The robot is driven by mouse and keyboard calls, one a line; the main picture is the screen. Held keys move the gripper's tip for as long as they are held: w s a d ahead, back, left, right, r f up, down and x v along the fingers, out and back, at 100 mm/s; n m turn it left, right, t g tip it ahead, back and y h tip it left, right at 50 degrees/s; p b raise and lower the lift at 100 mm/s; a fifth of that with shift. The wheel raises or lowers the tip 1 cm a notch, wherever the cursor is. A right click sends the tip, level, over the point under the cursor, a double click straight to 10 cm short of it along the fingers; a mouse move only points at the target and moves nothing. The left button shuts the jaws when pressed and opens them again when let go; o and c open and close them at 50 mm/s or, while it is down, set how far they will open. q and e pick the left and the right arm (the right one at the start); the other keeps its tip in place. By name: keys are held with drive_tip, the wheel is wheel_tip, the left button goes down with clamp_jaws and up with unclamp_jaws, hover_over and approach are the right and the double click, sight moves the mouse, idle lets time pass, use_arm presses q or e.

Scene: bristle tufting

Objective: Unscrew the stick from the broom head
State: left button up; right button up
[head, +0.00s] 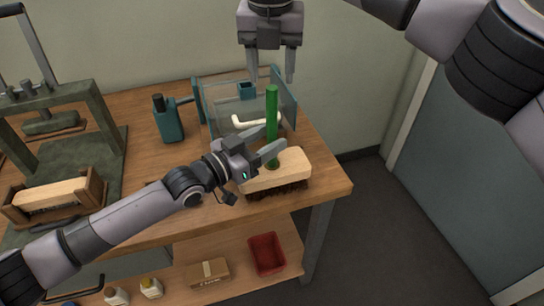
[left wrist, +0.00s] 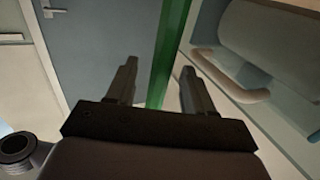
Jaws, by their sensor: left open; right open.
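The broom head (head: 283,172), a pale wooden block with dark bristles below, lies on the workbench near its right front corner. The green stick (head: 272,110) stands upright from the broom head. My left gripper (head: 272,140) is open, low beside the stick, with its fingers pointing right. In the left wrist view the stick (left wrist: 168,50) runs between the two open fingers (left wrist: 157,85), and I cannot see either finger touching it. My right gripper (head: 270,78) is open and empty, pointing down above the top of the stick.
A clear-walled fixture (head: 215,110) with a white handle (head: 255,120) stands behind the stick. A green press frame (head: 60,125) and a wooden tray (head: 20,212) are at the left. A red bin (head: 267,254) sits on the lower shelf.

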use_arm(q)
clamp_jaws()
unclamp_jaws()
drive_tip(key=shift+v, duration=3.65)
